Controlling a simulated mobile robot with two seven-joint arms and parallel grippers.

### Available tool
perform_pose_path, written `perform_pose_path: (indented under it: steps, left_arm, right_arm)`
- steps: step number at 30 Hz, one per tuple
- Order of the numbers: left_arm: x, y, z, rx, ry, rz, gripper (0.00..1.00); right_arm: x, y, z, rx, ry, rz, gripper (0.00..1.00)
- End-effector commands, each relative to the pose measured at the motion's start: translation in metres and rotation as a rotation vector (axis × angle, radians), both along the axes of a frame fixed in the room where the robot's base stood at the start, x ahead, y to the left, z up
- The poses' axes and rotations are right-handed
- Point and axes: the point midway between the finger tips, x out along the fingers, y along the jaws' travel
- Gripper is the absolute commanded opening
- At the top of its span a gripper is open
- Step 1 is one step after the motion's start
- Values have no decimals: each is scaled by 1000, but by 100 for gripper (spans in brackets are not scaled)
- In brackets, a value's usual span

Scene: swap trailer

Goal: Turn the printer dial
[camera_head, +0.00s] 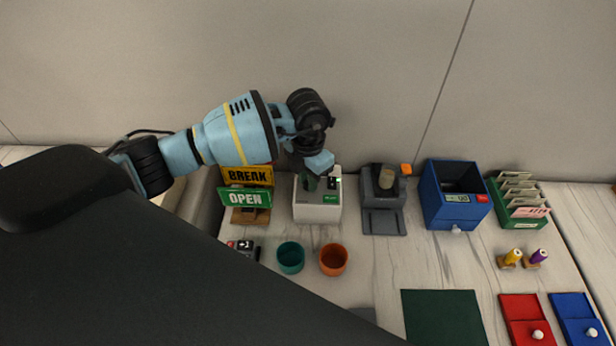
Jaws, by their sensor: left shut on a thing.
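The printer (317,212), a white box with a green label on its front and a small lit display at its upper right, stands on the table near the wall. My left gripper (310,178) comes down from above onto the left part of its top. It is shut on a small dark piece there, which I take to be the dial; the gripper mostly hides it, so its angle cannot be told. My right gripper is not in view.
The BREAK and OPEN signs (245,197) stand close left of the printer. A grey device (384,222) stands to its right, then a blue box (455,214) and a green card rack (520,219). Teal (291,258) and orange (333,260) cups stand in front.

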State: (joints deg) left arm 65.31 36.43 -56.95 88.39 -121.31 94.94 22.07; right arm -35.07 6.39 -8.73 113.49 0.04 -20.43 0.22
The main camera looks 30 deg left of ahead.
Motion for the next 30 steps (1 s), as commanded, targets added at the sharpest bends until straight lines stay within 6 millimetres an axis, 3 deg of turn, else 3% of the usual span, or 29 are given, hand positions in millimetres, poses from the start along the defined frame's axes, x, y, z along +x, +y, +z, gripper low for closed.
perform_pose_path:
  steps: [14, 30]
  left_arm:
    - [0, 0, 0, 1, 0, -115, 0]
    - [0, 0, 0, 0, -1, -575, 0]
  right_arm:
    - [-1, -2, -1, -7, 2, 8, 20]
    - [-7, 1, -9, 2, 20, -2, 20]
